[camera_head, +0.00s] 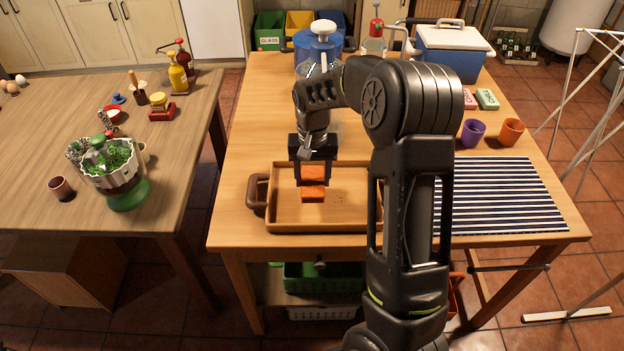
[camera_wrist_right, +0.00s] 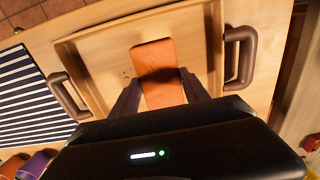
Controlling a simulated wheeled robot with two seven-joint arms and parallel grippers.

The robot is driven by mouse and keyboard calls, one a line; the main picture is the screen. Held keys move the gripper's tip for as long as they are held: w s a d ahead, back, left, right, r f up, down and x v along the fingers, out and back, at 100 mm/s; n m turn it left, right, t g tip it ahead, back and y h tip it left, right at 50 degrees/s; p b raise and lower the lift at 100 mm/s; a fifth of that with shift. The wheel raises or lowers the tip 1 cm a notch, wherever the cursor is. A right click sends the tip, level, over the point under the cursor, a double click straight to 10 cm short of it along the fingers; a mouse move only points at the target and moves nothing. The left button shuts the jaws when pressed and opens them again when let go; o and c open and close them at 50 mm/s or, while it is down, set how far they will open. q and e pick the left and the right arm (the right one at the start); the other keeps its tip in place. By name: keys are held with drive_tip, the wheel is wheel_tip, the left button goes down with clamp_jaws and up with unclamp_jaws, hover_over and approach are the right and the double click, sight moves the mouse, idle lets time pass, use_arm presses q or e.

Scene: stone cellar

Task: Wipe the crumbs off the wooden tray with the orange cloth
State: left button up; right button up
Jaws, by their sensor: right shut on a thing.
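The wooden tray (camera_head: 279,225) lies on the table and has brown handles; its left handle (camera_head: 257,193) shows in the head view. My right gripper (camera_head: 312,180) is over the left-middle part of the tray, pointing down. It is shut on the folded orange cloth (camera_head: 313,195), which also shows between the fingers in the right wrist view (camera_wrist_right: 158,62). I cannot tell whether the cloth touches the tray floor. A few small dark specks, perhaps crumbs (camera_wrist_right: 126,75), lie on the tray beside the cloth. My arm hides the tray's right part in the head view. My left gripper is not in view.
A striped mat (camera_head: 500,195) lies right of the tray. A purple cup (camera_head: 473,132) and an orange cup (camera_head: 511,132) stand behind the mat. A blue cooler (camera_head: 450,55) and a blue container (camera_head: 318,50) stand at the back. The table left of the tray is clear.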

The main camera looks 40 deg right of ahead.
drive_tip(key=shift+r+p, duration=0.55)
drive_tip(key=shift+r, duration=0.6)
